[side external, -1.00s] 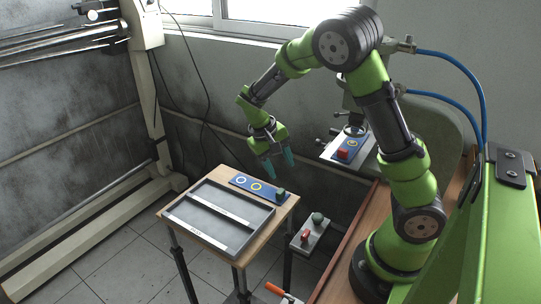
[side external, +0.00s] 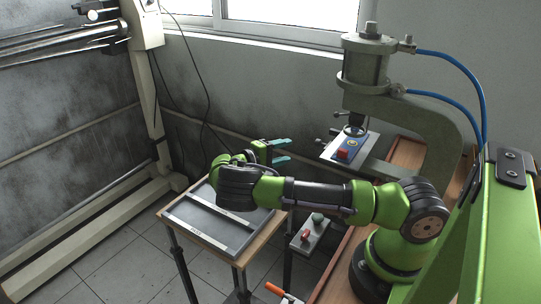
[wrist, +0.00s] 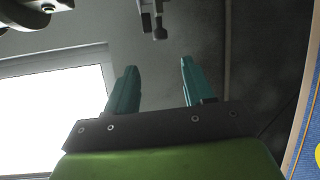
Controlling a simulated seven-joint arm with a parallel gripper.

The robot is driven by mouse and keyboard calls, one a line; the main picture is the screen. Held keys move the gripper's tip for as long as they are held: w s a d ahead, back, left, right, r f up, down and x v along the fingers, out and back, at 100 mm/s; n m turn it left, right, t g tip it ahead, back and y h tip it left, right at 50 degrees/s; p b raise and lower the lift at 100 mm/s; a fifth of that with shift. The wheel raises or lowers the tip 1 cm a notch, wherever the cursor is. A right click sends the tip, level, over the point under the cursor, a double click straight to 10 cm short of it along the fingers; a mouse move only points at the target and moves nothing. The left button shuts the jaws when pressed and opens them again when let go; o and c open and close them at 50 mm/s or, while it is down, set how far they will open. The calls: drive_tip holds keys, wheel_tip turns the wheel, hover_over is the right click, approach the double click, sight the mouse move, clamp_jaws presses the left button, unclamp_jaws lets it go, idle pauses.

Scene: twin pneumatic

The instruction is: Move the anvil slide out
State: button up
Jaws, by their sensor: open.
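The grey-green press (side external: 365,65) stands above the slide. A small stand (side external: 316,230) with a red and a green button sits in front. Blue hoses (side external: 462,62) run at the right.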

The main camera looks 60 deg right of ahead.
sight(317, 143)
drive_tip(key=x, duration=1.4)
drive_tip(key=shift+s+d, duration=0.2)
drive_tip(key=shift+d, duration=0.15)
drive_tip(key=shift+c, duration=0.4)
clamp_jaws()
